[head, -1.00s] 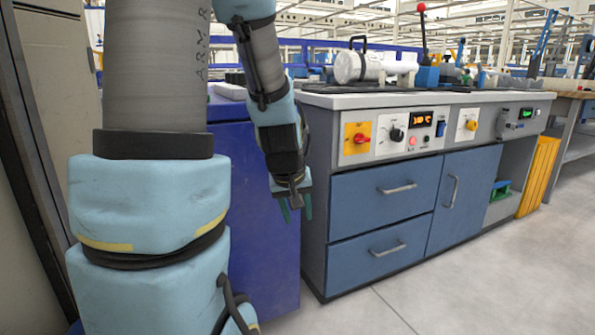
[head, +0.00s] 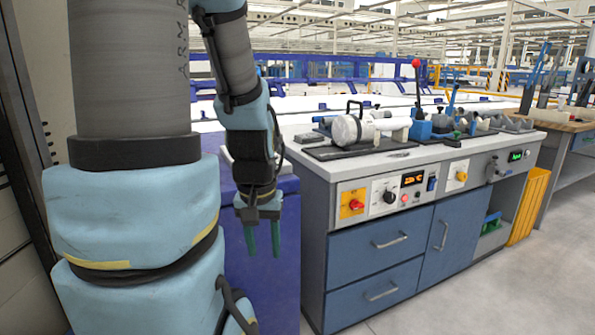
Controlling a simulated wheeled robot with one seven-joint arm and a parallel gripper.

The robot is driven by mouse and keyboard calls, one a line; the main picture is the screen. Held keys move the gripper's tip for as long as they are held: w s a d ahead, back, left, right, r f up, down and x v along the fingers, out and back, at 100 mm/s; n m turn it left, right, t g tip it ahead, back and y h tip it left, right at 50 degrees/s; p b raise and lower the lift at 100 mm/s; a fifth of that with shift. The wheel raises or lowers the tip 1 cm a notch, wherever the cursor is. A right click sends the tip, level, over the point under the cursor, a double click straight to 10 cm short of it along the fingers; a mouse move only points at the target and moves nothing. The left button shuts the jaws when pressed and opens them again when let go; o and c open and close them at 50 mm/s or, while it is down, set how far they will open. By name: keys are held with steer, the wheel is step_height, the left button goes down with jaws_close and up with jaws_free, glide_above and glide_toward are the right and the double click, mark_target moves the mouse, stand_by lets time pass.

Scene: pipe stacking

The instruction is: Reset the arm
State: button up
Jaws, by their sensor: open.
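My gripper (head: 263,240) hangs at the end of my arm, left of the blue workbench (head: 318,222), with its green fingers pointing down. The fingers are apart, with nothing between them. They hang in front of a dark blue cabinet side (head: 285,275), below the level of the bench top. My arm's large links fill the left of the head view and hide what lies behind them.
On the bench top stand a white cylinder with a black handle (head: 350,130), a white pipe piece (head: 392,126) and a blue tool with a red-knobbed lever (head: 417,95). A yellow slatted bin (head: 528,207) stands at right. The floor (head: 500,285) in front is clear.

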step_height(320, 180, up, 17)
steer(key=p, duration=1.4)
steer(key=shift+f, duration=0.15)
